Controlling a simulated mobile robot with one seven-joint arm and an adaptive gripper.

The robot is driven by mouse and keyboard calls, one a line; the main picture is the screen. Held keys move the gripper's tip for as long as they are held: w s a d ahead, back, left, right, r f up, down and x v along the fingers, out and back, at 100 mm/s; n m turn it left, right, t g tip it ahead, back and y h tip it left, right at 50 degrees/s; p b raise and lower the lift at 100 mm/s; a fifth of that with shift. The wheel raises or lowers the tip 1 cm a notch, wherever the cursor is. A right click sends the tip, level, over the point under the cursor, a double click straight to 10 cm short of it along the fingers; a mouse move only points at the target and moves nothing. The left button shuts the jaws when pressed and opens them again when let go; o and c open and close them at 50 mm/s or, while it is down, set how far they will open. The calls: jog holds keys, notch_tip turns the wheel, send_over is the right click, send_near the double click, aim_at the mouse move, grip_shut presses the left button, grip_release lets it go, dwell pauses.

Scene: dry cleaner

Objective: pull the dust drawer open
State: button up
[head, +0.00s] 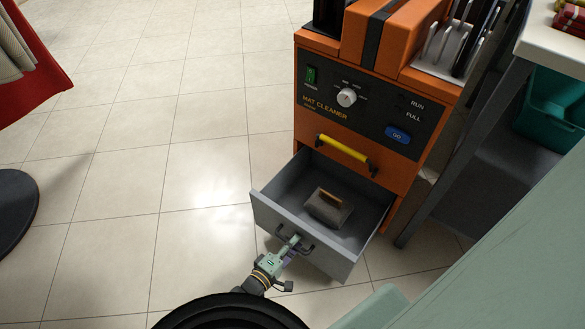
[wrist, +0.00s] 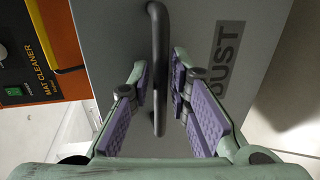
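The grey dust drawer (head: 343,266) stands well out of the lower front of the orange mat cleaner (head: 376,160), its inside showing from above. Its front, marked DUST, fills much of the wrist view (wrist: 110,25). The dark bar handle (wrist: 158,50) is on that front. My gripper (head: 293,243) is at the handle, with one purple-padded finger on each side of the bar. In the wrist view the fingers (wrist: 162,78) are apart, with a gap showing between the bar and the right finger. Contact on the left side is hard to tell.
A grey block with a tan grip (head: 329,208) lies in the drawer. A yellow handle (head: 343,153) is above it. A table leg (head: 440,190) and teal bin (head: 552,110) stand to the right. Tiled floor (head: 190,150) is clear to the left.

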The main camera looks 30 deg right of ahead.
jog(key=v, duration=1.2)
dwell(0.3)
